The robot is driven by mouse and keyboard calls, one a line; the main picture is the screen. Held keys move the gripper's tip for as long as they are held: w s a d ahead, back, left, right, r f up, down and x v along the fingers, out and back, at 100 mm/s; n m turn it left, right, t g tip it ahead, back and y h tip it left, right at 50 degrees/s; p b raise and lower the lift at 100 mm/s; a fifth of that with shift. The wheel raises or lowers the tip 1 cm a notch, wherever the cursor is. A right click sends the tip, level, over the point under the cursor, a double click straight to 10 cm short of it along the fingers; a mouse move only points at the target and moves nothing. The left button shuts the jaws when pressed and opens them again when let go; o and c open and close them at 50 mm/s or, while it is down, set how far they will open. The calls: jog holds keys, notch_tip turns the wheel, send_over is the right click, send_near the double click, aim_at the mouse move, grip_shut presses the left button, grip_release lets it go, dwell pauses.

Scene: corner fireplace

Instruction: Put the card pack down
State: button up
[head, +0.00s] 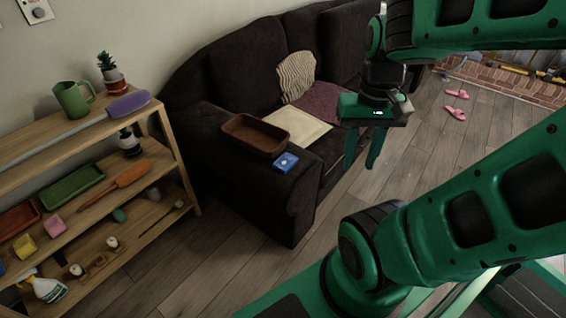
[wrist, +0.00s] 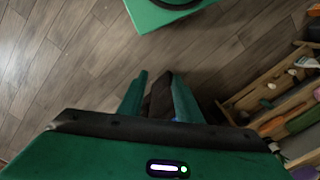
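The card pack (head: 286,162), a small blue box with a pale mark, lies flat on the dark sofa's near arm (head: 240,185). It is close beside the front right corner of a brown tray. My gripper (head: 362,160) hangs to the right of the sofa arm, apart from the pack, with its green fingers pointing down. In the wrist view the fingers (wrist: 158,95) stand apart, with a dark brown surface showing between them. A tiny blue spot shows by the right finger there; I cannot tell if it is the pack.
The brown tray (head: 256,134) takes up much of the sofa arm's top. A wooden shelf (head: 165,135) with plants, a mug and tools stands at left. Pink slippers (head: 456,103) lie on the floor at right. Open wood floor lies between shelf and sofa.

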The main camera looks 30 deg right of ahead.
jog(key=shift+o, duration=0.9)
jog(key=o, duration=0.5)
jog(key=shift+s+r, duration=0.15)
jog(key=shift+s, duration=0.2)
jog(key=o, duration=0.5)
jog(key=shift+d, duration=0.1)
jog(key=o, duration=0.4)
jog(key=shift+m, duration=0.5)
jog(key=w+f, duration=0.1)
jog(key=w, duration=0.1)
jog(key=w+d+f, duration=0.1)
jog(key=w+f, duration=0.1)
jog(key=shift+w+f, duration=0.2)
jog(key=shift+w, duration=0.05)
jog(key=m+t+y, duration=0.6)
jog(key=m+t, duration=0.9)
jog(key=m, duration=0.8)
send_near(288, 162)
jog(key=shift+a, duration=0.85)
jog(key=shift+w+d+f+m+h, duration=0.1)
jog(key=shift+d+m+h, duration=0.1)
jog(key=shift+m, duration=0.15)
jog(key=shift+w+d+f+m+h, duration=0.1)
jog(key=shift+d+m, duration=0.15)
jog(key=shift+m, duration=0.1)
jog(key=shift+r+x, duration=0.1)
jog(key=shift+x, duration=2.55)
jog(key=shift+r+x, duration=0.15)
jog(key=shift+x, duration=2.45)
